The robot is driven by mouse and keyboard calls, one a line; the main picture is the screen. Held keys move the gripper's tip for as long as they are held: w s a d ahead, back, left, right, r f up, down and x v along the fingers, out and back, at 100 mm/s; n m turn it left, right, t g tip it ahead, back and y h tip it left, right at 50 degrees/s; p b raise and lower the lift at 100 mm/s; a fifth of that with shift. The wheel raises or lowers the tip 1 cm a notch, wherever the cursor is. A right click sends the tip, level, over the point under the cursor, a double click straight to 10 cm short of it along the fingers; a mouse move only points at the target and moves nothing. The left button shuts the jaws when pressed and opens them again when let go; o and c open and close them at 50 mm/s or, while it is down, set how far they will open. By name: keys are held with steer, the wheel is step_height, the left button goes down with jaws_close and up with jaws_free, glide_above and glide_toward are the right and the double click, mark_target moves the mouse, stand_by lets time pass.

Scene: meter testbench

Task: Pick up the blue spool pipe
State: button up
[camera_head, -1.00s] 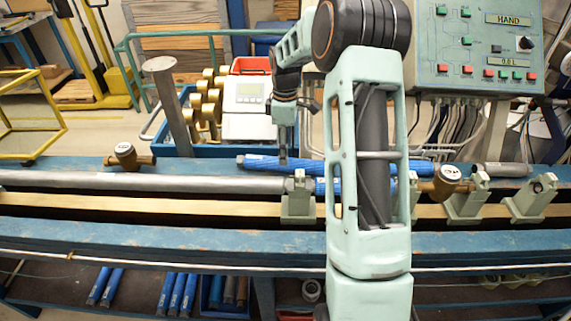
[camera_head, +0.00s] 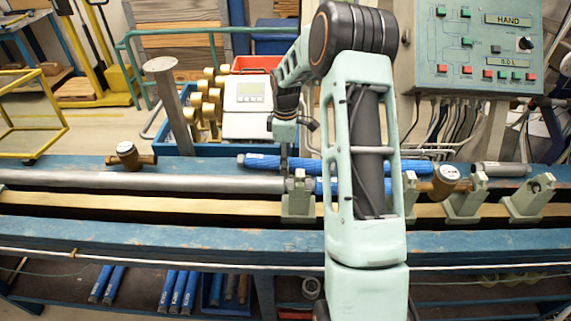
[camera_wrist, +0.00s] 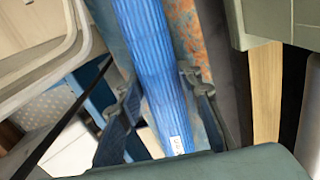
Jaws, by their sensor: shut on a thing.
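A long ribbed blue spool pipe (camera_head: 262,162) lies along the back of the blue bench in the head view, partly hidden behind my arm. My gripper (camera_head: 285,160) is at the pipe's left part. In the wrist view the blue pipe (camera_wrist: 150,60) runs between the two fingers of my gripper (camera_wrist: 160,105), which are shut on it. The pipe has a small white label near its lower end there. A second blue pipe piece (camera_head: 322,186) sits in the line on the bench, beside a grey-green clamp.
A clamp (camera_head: 298,198), a grey pipe (camera_head: 150,182) and brass meters (camera_head: 126,152) (camera_head: 447,178) are on the bench near the pipe. Behind it stands a blue crate (camera_head: 185,145) with brass parts. A control box (camera_head: 478,50) stands at the upper right.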

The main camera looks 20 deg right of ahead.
jaws_close()
steer(key=shift+r, duration=0.1)
steer(key=shift+w, duration=0.1)
